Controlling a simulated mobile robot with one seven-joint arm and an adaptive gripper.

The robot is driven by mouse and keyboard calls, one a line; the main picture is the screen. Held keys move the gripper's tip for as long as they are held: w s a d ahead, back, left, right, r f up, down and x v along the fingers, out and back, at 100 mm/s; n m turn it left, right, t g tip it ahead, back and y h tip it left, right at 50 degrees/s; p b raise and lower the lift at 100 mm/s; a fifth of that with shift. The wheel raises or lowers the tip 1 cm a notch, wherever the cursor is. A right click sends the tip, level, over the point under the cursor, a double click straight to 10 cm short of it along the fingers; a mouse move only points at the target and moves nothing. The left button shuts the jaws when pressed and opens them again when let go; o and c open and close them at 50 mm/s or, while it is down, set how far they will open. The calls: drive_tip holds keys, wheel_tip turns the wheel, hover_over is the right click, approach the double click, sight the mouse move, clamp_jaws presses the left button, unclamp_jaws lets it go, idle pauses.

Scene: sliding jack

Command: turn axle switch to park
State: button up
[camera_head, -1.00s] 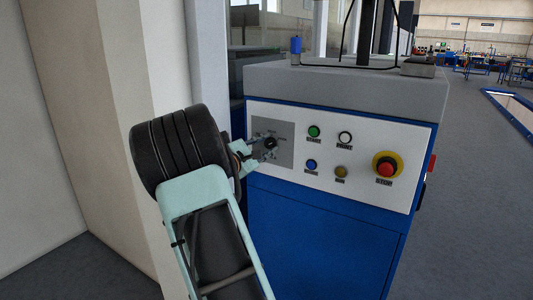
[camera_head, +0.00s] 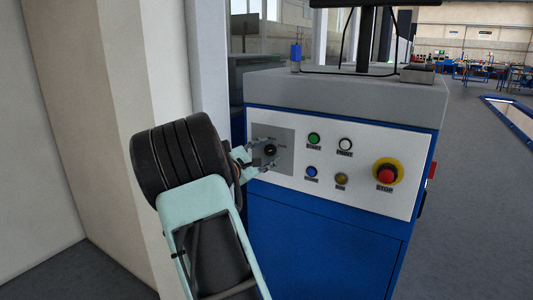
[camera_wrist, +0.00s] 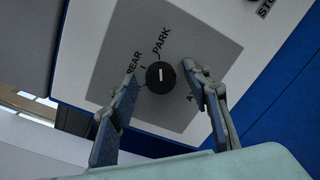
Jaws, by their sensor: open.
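The axle switch is a round black knob (camera_head: 270,151) on a grey square plate (camera_head: 286,160) at the left of the control panel. In the wrist view the knob (camera_wrist: 160,77) has a white pointer mark and labels REAR and PARK around its upper left and top. A third label at its right is mostly hidden by a finger. My gripper (camera_head: 271,152) is open in front of the plate. In the wrist view the fingers (camera_wrist: 162,80) stand on either side of the knob with gaps; I cannot tell how far their tips are from the plate.
The white panel also carries green (camera_head: 313,138), white (camera_head: 345,144), blue (camera_head: 311,172) and yellow (camera_head: 341,179) buttons and a red stop button (camera_head: 387,173). A pale pillar (camera_head: 150,80) stands close at the left. The floor (camera_head: 470,220) at the right is clear.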

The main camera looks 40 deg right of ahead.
drive_tip(key=v, duration=1.2)
drive_tip(key=shift+f, duration=0.1)
